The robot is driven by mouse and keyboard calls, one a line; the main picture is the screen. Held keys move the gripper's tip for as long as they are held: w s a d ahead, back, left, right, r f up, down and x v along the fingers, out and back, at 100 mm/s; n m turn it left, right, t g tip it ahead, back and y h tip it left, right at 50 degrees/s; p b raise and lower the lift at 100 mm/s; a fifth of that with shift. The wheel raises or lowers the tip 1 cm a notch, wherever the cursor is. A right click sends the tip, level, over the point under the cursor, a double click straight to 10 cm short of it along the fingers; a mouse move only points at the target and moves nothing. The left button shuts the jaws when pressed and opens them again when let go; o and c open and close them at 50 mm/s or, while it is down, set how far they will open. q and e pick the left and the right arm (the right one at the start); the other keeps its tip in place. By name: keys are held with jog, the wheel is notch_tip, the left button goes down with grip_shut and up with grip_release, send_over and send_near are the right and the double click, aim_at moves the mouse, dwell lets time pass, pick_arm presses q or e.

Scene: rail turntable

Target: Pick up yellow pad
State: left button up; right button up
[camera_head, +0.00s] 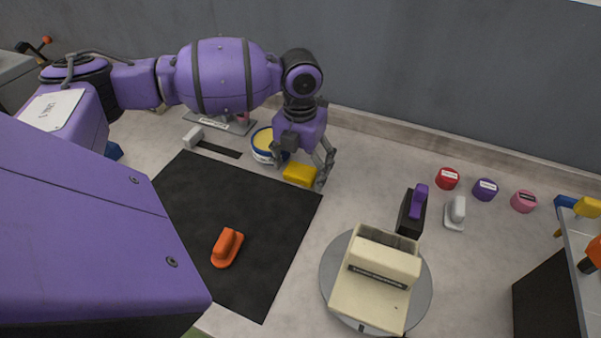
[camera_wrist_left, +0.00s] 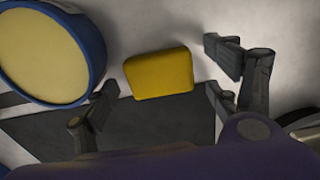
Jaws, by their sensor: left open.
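The yellow pad (camera_head: 299,174) is a small rounded block at the far right corner of the black mat (camera_head: 190,200). In the left wrist view the yellow pad (camera_wrist_left: 158,73) lies partly on the pale tabletop, its lower edge by the dark mat (camera_wrist_left: 150,125). My left gripper (camera_head: 305,180) is open and points down over the pad, its fingers on either side of it. In the left wrist view the open fingers of the left gripper (camera_wrist_left: 165,75) show with the pad between them, and no clear contact is visible. My right gripper is not in view.
A blue-rimmed tub (camera_head: 263,143) stands close left of the pad. An orange tool (camera_head: 228,247) lies on the mat. A cream box (camera_head: 375,280) sits on a grey turntable (camera_head: 424,292). Red (camera_head: 447,178), purple (camera_head: 485,189) and pink (camera_head: 523,201) pots stand at the right.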

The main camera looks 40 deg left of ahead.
pick_arm(q)
jog(key=c, duration=1.1)
jog(key=shift+r, duration=0.15)
jog(key=shift+r, duration=0.65)
jog(key=s+d+r, duration=0.1)
jog(key=s+r, duration=0.2)
jog(key=s, duration=0.1)
jog(key=s+d+r+p, duration=0.1)
jog(key=s+d+r, duration=0.1)
jog(key=s+r, duration=0.2)
jog(key=s+d+r+p, duration=0.1)
jog(key=s+r, duration=0.3)
jog(key=s, duration=0.1)
jog(key=shift+s+d+r, duration=0.15)
jog(key=shift+d+r, duration=0.1)
jog(key=shift+d, duration=0.05)
